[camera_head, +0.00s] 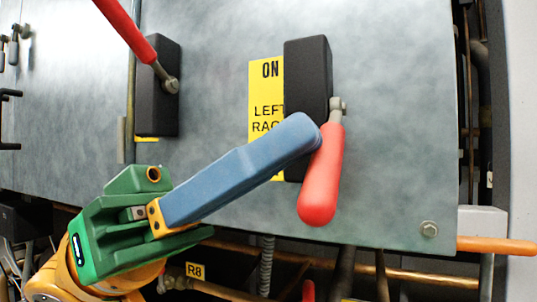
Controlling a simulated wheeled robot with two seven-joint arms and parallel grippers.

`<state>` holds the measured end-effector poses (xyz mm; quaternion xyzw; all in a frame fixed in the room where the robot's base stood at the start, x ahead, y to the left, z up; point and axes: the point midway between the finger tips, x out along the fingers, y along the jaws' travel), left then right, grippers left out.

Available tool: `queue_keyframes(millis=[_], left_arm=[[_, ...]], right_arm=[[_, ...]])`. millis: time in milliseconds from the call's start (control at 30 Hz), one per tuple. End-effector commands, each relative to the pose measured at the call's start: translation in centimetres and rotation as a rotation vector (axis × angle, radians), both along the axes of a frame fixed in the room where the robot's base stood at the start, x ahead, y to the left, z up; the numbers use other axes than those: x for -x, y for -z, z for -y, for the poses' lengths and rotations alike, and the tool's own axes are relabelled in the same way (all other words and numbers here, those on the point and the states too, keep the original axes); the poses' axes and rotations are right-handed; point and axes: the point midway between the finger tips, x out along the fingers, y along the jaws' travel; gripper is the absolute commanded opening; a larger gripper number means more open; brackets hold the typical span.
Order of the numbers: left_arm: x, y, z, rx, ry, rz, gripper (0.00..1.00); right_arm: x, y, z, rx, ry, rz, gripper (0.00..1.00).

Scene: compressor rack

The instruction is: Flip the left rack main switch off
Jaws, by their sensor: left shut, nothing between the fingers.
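The left rack main switch is a black block (307,65) on a grey panel, with a red handle (320,180) on a metal pivot. The handle hangs down from the pivot, slightly tilted. A yellow label (262,95) beside the block reads "ON" and "LEFT RAC"; the rest is covered. My left gripper (305,135) has a green body and blue fingers, shut with nothing held. Its fingertips are at the left side of the handle's upper part, touching or very close; I cannot tell which. My right gripper is not in view.
A second black switch block (157,95) with a red handle (125,30) pointing up stands to the left. The grey panel (400,100) is clear to the right. Pipes and an orange rod (495,245) run below and at the right. A small "R8" tag (196,271) is below.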

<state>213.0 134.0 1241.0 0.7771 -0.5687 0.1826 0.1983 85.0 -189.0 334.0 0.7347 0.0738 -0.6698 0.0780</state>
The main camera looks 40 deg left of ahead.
Motion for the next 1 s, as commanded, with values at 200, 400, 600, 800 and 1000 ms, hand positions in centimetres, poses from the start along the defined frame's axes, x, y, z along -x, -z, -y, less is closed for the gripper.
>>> queue_keyframes(millis=[200, 400, 600, 800, 1000], left_arm=[[-0.1, 0.3, 0.2, -0.009, 0.001, -0.006, 0.00], [-0.1, 0.4, 0.2, -0.010, 0.000, -0.007, 0.00], [0.2, -0.5, 0.2, -0.011, 0.000, -0.005, 0.00], [2.1, -3.4, -0.4, -0.004, 0.005, -0.002, 0.00], [1.8, -0.3, -5.1, 0.002, 0.010, -0.002, 0.00]], right_arm=[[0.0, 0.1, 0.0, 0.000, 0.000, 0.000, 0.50], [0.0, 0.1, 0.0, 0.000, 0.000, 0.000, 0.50], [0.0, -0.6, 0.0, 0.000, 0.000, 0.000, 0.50], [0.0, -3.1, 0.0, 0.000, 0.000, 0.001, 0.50], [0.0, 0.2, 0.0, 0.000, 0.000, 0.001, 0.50]])
